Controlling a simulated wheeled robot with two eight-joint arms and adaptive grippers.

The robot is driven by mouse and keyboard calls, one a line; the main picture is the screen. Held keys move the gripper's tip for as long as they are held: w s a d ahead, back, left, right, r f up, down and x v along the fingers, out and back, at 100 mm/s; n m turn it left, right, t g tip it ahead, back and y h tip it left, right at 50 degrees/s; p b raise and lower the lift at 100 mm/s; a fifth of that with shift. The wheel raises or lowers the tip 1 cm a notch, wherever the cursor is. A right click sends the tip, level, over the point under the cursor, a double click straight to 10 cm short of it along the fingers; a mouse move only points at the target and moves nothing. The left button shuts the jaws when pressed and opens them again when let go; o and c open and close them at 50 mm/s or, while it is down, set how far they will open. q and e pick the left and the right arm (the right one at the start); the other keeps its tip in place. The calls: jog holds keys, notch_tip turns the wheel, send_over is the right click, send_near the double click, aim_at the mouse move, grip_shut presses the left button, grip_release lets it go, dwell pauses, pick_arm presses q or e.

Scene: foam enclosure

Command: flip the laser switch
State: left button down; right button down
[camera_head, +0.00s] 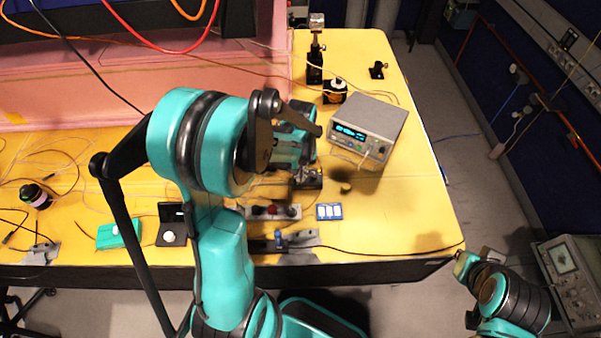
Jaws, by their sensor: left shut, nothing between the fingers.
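A grey instrument box (372,125) with a lit cyan display stands at the right of the yellow table. Its front panel carries small controls at the lower right; they are too small for me to tell which is the laser switch. My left gripper (300,150) is shut and empty, just left of the box's front and apart from it as far as I can see. My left arm's wrist hides part of the gripper. My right gripper (472,262) is off the table's front right corner, small and partly hidden, so its fingers are unclear.
A post mount (315,60) and a black-orange device (335,91) stand behind the box. A power strip (270,212), a blue-white card (329,211) and loose cables lie at the front. The table's front right is mostly clear. An oscilloscope (565,262) stands at far right.

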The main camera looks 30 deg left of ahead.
pick_arm(q)
jog(key=shift+s+d+f+t+y+b, duration=0.15)
jog(key=shift+s+f+t+y+b, duration=0.15)
jog(key=shift+f+t+b, duration=0.25)
jog(key=shift+s+d, duration=0.15)
jog(key=shift+r, duration=0.1)
jog(key=shift+w+a+r, duration=0.1)
jog(key=shift+w+a, duration=0.2)
jog(key=shift+w, duration=0.1)
jog(key=shift+w+a+r, duration=0.1)
jog(key=shift+w+a, duration=0.05)
jog(key=shift+w, duration=0.2)
